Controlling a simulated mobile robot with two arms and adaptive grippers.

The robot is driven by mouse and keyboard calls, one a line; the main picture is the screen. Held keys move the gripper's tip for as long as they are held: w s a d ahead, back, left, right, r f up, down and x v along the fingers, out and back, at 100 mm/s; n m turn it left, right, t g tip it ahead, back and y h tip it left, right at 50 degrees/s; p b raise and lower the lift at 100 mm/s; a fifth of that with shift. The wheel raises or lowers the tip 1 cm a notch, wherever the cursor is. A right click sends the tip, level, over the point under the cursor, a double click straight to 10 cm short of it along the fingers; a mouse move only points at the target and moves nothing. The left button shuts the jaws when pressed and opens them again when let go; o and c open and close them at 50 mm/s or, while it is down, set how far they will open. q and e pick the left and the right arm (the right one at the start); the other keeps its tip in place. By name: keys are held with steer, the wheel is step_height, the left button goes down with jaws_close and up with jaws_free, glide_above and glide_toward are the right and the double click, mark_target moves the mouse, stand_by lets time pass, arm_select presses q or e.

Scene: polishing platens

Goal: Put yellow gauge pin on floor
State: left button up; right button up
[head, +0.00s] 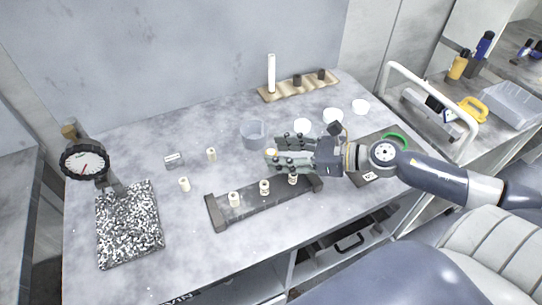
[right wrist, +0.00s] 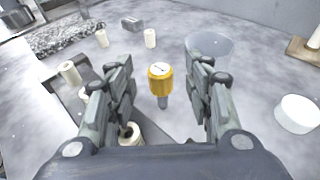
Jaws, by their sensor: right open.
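The yellow gauge pin (right wrist: 160,78) shows in the right wrist view with a pale marked top and a grey stem below. It is upright over the grey table (head: 120,285). My right gripper (right wrist: 160,72) is open, with one finger to each side of the pin in that view and gaps on both sides. In the head view my right gripper (head: 273,152) reaches in from the right, low over the table, and a small pale yellow bit shows at its fingertips. My left gripper is not in view.
A dark rack (head: 215,212) with several cream pins lies in front of my right gripper. A clear cup (head: 254,130) stands just behind it. White discs (head: 360,107) lie to the right. A dial gauge (head: 85,163) stands at the left. The table's front left is clear.

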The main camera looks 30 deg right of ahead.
mark_target(275, 153)
steer(key=shift+w+a, duration=0.45)
steer(key=shift+w, duration=0.2)
steer(key=shift+w+a+f+p, duration=0.45)
steer(key=shift+w+a+p, duration=0.05)
jaws_close()
